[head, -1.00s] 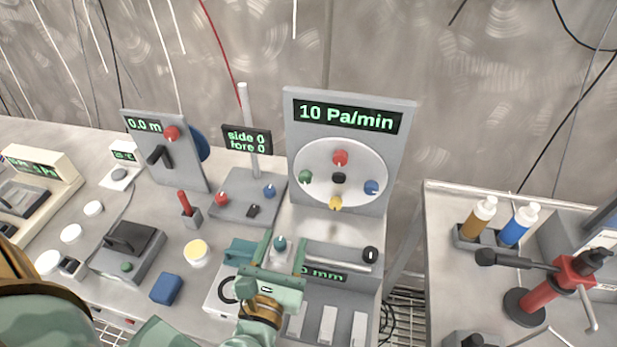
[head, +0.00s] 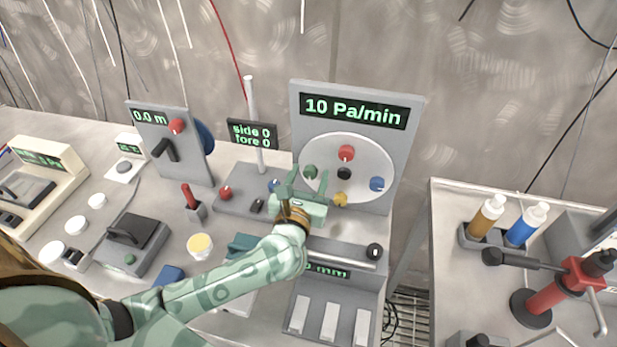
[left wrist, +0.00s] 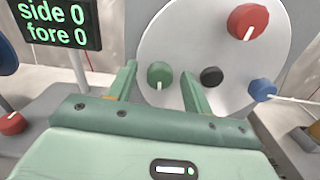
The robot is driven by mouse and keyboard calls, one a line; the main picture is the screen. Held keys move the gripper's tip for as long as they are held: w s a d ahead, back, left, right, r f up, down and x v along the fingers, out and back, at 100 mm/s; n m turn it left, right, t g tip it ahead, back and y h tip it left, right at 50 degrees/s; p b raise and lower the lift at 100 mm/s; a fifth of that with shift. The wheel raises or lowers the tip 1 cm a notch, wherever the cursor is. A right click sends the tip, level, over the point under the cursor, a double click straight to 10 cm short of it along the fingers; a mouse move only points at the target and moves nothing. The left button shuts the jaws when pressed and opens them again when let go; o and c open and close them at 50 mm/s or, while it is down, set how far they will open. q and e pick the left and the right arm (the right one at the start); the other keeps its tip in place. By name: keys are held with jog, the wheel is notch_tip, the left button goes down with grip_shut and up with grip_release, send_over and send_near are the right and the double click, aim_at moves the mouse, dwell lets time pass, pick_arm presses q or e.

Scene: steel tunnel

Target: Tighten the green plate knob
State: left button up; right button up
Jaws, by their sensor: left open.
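The green plate knob (head: 310,172) sits on the left side of the round white plate (head: 361,191), on the grey upright panel that reads 10 Pa/min. In the left wrist view the green knob (left wrist: 160,75) shows between and beyond my two fingers, its white mark pointing down. My left gripper (head: 307,180) is open in front of the knob. Its fingers (left wrist: 158,88) point at the plate, one on each side of the knob in that picture; I cannot tell whether they touch it. My right gripper is not in view.
Red (head: 346,153), blue (head: 377,184), yellow (head: 340,199) and black (head: 344,173) knobs share the plate. A side/fore display (head: 252,134) on a post stands close left.

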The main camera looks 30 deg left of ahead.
pick_arm(q)
jog(key=shift+c, duration=0.2)
jog(key=c, duration=0.9)
jog(key=shift+r+m+p, duration=0.25)
jog(key=shift+m+p, duration=0.25)
jog(key=shift+p, duration=0.2)
jog(key=shift+m, duration=0.3)
jog(key=shift+f, duration=0.25)
jog(key=o, duration=0.9)
jog(key=shift+o, duration=0.2)
jog(key=shift+s, duration=0.1)
jog(key=v, duration=1.6)
jog(key=shift+p, duration=0.45)
